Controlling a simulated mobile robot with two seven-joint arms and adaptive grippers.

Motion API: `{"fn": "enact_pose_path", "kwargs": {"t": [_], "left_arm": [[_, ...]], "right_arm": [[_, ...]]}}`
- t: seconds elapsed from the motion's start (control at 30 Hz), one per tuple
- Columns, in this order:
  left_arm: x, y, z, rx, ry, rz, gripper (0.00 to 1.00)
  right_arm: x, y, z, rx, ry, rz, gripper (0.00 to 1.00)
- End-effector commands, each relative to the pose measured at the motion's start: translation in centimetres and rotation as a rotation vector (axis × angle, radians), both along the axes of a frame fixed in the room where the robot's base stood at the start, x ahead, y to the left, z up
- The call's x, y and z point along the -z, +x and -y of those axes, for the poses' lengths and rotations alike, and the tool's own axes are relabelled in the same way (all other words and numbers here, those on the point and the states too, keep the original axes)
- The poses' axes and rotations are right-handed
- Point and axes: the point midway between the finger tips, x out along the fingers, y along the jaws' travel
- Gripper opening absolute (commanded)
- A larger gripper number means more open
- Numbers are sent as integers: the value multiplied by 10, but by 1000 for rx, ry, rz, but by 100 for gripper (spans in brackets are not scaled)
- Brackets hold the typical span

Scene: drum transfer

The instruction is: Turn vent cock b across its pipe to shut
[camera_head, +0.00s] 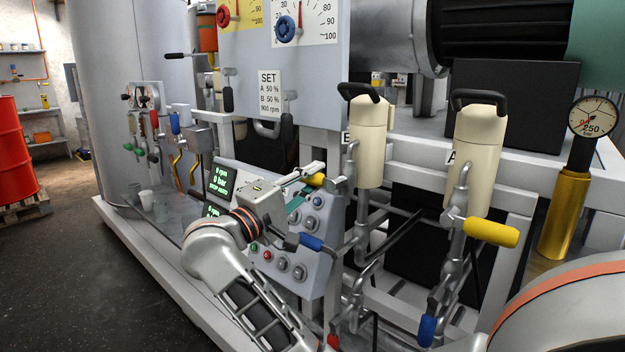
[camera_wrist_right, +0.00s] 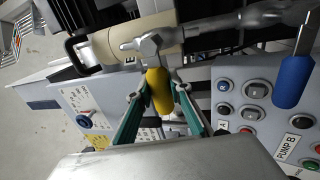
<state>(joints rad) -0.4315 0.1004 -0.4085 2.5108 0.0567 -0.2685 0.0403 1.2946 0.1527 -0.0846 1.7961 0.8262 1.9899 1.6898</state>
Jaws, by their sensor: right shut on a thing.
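Vent cock b has a yellow handle (camera_head: 316,180) beside the pipe under the cream canister marked B (camera_head: 369,150). In the right wrist view, the yellow handle (camera_wrist_right: 158,92) points down from its metal fitting (camera_wrist_right: 148,46), roughly at a right angle to the pipe (camera_wrist_right: 215,28) running off to the right. My right gripper (camera_head: 306,183) is shut on this handle. In the wrist view, the right gripper's teal fingers (camera_wrist_right: 163,108) stand on either side of it. The fingers hide part of the handle in the head view. My left gripper is not in view.
A blue handle (camera_head: 312,242) sits below, close to my right gripper. The control panel (camera_head: 318,217) with knobs is behind it. A similar yellow handle (camera_head: 491,232) and blue handle (camera_head: 427,330) are on the A pipes at right. A gauge (camera_head: 594,116) stands far right.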

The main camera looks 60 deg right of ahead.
Motion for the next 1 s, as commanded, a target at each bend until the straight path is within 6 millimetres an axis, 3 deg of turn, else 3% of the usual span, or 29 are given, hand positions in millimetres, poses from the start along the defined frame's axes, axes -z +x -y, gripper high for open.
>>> {"fn": "enact_pose_path", "kwargs": {"t": [0.07,0.1,0.13,0.57,0.67,1.0], "left_arm": [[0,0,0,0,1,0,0],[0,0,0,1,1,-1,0],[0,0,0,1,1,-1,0],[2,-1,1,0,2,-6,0],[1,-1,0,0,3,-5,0],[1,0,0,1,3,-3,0]], "right_arm": [[-1,0,0,0,0,7,0],[-1,-1,0,0,0,7,30],[-1,0,0,0,-1,6,37],[1,1,-5,-1,1,1,37],[4,2,-17,-2,2,0,37],[17,10,-83,-3,3,1,37]]}}
